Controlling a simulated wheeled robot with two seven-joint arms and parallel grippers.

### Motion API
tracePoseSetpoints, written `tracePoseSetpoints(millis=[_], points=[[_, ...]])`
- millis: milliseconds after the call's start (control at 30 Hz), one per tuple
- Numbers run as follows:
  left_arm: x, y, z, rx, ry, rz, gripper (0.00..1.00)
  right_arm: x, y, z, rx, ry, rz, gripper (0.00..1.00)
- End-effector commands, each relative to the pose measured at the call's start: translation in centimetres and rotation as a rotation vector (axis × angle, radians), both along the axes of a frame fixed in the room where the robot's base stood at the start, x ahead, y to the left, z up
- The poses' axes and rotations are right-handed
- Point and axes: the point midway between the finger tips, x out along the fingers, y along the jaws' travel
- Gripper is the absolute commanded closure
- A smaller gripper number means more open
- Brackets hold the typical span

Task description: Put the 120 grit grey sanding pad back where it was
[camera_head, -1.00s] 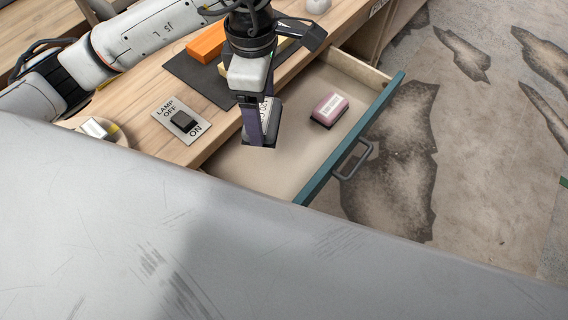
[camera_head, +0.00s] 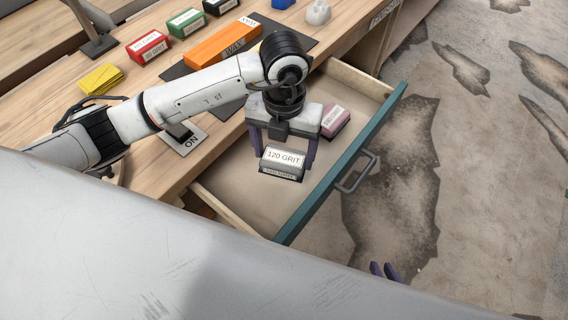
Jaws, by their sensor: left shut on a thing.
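The grey sanding pad (camera_head: 281,165), labelled 120 GRIT on its top and side, is between the fingers of my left gripper (camera_head: 282,160). The gripper is shut on it, with a finger at each end. The pad is over the open drawer (camera_head: 262,210), near its middle; I cannot tell whether it touches the drawer floor. Only the fingertips of my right gripper (camera_head: 384,271) show at the bottom, right of the drawer. They stand apart with nothing between them.
The teal drawer front (camera_head: 345,165) has a dark handle (camera_head: 356,174). On the bench are a red block (camera_head: 148,47), a green block (camera_head: 186,23), an orange WAX block (camera_head: 224,43), yellow sheets (camera_head: 101,79) and a lamp switch plate (camera_head: 190,143). The drawer's near part is clear.

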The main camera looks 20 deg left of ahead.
Motion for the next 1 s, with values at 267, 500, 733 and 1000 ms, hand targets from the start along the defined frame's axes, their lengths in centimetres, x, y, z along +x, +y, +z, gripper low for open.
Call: tracePoseSetpoints(millis=[267,500,733,1000], points=[[0.0,0.0,-2.6,0.0,0.001,-0.002,0.44,0.0,0.0,0.0,0.001,-0.001,-0.001,0.82],[0.1,0.0,-4.8,-0.001,-0.002,-0.002,0.44,0.0,0.0,0.0,0.0,-0.002,-0.002,0.82],[0.1,0.0,-5.0,-0.001,-0.002,-0.003,0.44,0.0,0.0,-0.2,0.0,-0.001,-0.001,0.82],[0.0,0.0,-5.1,-0.001,-0.002,-0.002,0.04,0.0,0.0,-0.2,-0.001,0.0,-0.001,0.82]])
